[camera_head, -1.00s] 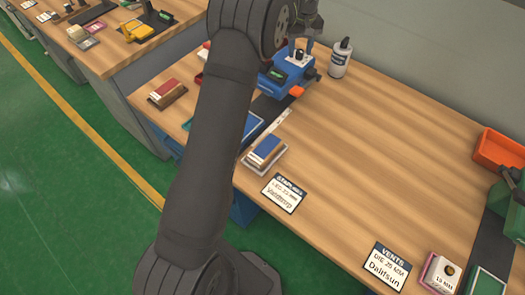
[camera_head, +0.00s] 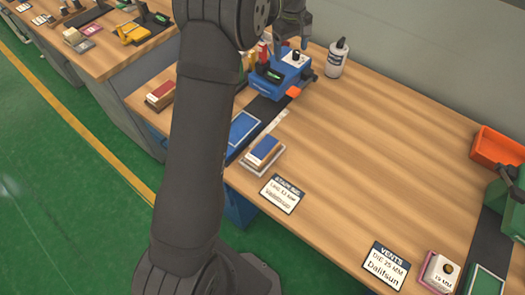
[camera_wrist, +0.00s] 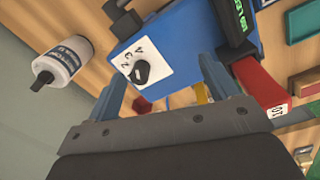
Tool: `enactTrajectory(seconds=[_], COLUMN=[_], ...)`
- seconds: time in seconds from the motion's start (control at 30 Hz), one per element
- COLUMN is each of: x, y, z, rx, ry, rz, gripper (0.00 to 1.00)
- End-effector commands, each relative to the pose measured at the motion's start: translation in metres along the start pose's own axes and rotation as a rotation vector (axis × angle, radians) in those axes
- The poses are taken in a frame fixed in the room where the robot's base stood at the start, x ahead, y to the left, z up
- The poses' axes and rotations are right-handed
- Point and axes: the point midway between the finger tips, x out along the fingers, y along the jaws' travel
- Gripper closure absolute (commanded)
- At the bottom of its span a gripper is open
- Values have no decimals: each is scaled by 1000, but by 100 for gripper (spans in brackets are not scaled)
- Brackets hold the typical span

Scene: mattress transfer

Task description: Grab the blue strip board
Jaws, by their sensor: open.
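A small block with a blue strip on top, white edging and brown sides (camera_head: 263,150) sits on a pale base near the table's front edge, in the head view. I take it as the blue strip board. My gripper (camera_head: 291,42) is at the back of the table, above a blue machine (camera_head: 279,80), well away from the block. In the wrist view my gripper (camera_wrist: 161,70) has its two blue-grey fingers apart with nothing held. The machine's blue body and white dial plate (camera_wrist: 140,67) show beyond the fingers. The blue strip board is not clearly visible in the wrist view.
A white bottle (camera_head: 337,58) stands right of the machine, and a flat blue-topped pad (camera_head: 243,129) lies on the dark strip in front. A red-topped block (camera_head: 160,94) is at left. An orange bin (camera_head: 498,147) is at far right. The table's middle is clear.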

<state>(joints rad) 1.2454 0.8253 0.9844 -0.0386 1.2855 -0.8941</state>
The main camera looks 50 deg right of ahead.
Motion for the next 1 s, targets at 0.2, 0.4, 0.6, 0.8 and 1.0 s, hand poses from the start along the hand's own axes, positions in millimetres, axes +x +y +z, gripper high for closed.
enactTrajectory(seconds=[0.2, 0.4, 0.6, 0.8, 1.0], x=[-30, -48, -55, -51, -38], y=[-49, -103, -162, -222, -268], z=[25, 59, 100, 145, 182], rx=[-337, -706, -1085, -1465, -1760], ry=[-4, -28, -68, -125, -181], rz=[70, 141, 209, 273, 319], gripper=[20, 20, 20, 20, 20])
